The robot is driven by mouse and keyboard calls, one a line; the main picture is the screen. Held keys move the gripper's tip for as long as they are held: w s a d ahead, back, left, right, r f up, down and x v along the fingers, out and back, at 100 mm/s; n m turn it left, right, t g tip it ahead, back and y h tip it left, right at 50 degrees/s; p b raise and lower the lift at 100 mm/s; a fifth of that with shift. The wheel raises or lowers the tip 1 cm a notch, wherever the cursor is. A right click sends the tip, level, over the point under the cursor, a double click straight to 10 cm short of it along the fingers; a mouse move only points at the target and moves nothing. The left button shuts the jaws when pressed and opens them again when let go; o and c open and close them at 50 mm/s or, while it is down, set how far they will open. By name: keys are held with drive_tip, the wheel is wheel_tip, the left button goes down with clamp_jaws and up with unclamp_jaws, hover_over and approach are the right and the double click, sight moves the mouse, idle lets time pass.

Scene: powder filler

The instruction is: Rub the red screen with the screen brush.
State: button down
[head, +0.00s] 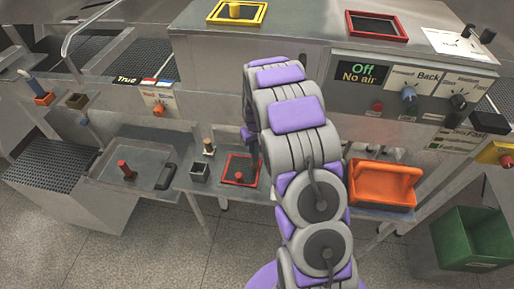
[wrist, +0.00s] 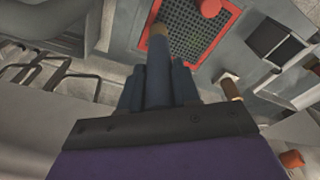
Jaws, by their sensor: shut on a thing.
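The red screen (head: 243,161), a dark mesh in a red frame with a red knob, lies on the low metal shelf left of my arm in the head view. It also shows at the top of the wrist view (wrist: 195,38). My gripper (wrist: 158,82) is shut on the screen brush (wrist: 159,48), a blue-grey stick with a tan tip. The tip overlaps the frame's near left corner in the wrist view; I cannot tell if it touches. In the head view my arm hides most of the gripper and the brush.
A red-framed dark opening (head: 377,26) and a yellow-framed one (head: 237,13) are on the machine top. A small dark box (head: 200,173) and a tan-topped item (head: 209,148) stand left of the screen. An orange bin (head: 384,184) is at right, a metal tray (head: 142,181) at left.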

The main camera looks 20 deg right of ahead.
drive_tip(key=r, duration=0.2)
drive_tip(key=r+p, duration=0.1)
drive_tip(key=r, duration=0.1)
drive_tip(key=shift+d, duration=0.3)
drive_tip(key=shift+d+r, duration=0.15)
drive_tip(key=shift+r, duration=0.5)
drive_tip(key=shift+a, duration=0.5)
drive_tip(key=shift+d, duration=0.15)
